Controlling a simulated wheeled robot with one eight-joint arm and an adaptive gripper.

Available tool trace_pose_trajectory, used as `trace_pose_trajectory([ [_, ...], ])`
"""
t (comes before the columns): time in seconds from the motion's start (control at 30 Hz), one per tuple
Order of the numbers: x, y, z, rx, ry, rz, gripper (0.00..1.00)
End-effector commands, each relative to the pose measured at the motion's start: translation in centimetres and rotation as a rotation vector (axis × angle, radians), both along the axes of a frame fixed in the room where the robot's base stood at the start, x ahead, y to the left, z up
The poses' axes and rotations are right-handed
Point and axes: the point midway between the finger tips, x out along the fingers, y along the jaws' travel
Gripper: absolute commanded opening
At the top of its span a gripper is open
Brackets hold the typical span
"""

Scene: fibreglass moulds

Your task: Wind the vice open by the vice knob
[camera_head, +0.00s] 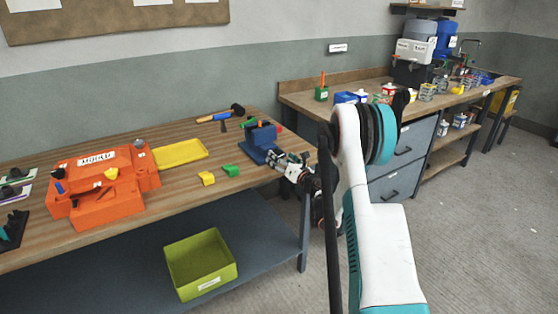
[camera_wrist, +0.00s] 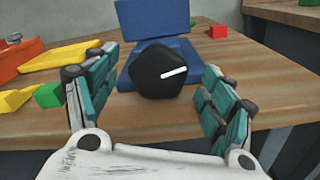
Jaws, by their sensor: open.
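The blue vice (camera_head: 262,143) stands near the right end of the wooden workbench. It also shows in the wrist view, its blue body (camera_wrist: 150,22) behind the knob. The black vice knob (camera_wrist: 160,72) faces the wrist camera and has a white line pointing right and slightly up. My gripper (camera_head: 288,163) is at the vice's front, by the bench edge. In the wrist view my gripper (camera_wrist: 158,95) is open, with one teal-padded finger on each side of the knob. I see a gap between each finger and the knob. In the head view the knob is hidden behind my gripper.
Yellow (camera_head: 207,178) and green (camera_head: 232,170) blocks lie left of the vice. A yellow tray (camera_head: 180,154) and an orange mould (camera_head: 103,187) lie further left. A red block (camera_wrist: 217,31) is behind the vice. A green bin (camera_head: 200,267) sits on the lower shelf.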

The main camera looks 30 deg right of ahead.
Motion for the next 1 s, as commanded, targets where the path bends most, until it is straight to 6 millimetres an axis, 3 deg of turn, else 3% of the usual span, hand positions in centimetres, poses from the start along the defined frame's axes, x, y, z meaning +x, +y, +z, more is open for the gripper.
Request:
trace_pose_trajectory([
  [0.2, 1.8, 0.0, 0.0, 0.000, 0.000, -0.001, 0.76],
  [0.5, 2.1, 0.0, 0.1, 0.000, 0.000, -0.001, 0.76],
  [0.53, 2.0, 0.0, 0.1, 0.000, 0.000, -0.001, 0.74],
  [0.7, 2.0, 0.0, 0.0, 0.000, 0.000, -0.001, 0.35],
  [0.73, 2.0, 0.0, 0.0, 0.000, 0.000, -0.001, 0.32],
  [1.0, 2.0, 0.0, 0.0, -0.011, 0.000, -0.001, 0.32],
])
